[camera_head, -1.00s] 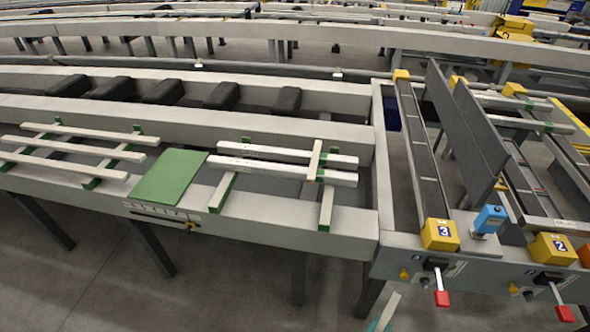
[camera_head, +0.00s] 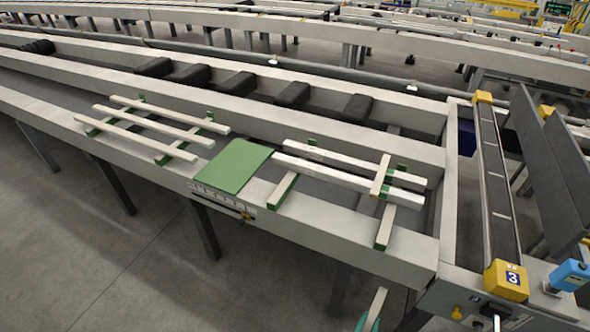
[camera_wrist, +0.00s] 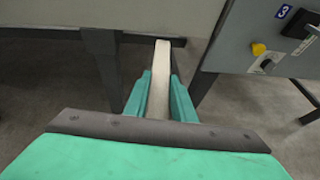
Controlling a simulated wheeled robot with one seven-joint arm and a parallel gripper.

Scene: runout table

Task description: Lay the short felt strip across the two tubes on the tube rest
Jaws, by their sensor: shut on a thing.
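My gripper (camera_wrist: 160,100) is shut on a pale, narrow felt strip (camera_wrist: 162,60), which points away from me between the teal fingers. In the head view the strip's end (camera_head: 377,300) shows at the bottom edge, in front of and below the table's near side. The tube rest (camera_head: 384,230) has pale crossbars with green parts on the table. Two pale tubes lie on it side by side, a far one (camera_head: 345,161) and a near one (camera_head: 325,176). Another short pale strip (camera_head: 380,176) lies across both tubes near their right ends.
A green mat (camera_head: 235,166) lies left of the tube rest. Farther left, three pale bars (camera_head: 150,133) lie on another rest. Black blocks (camera_head: 292,94) stand in the trough behind.

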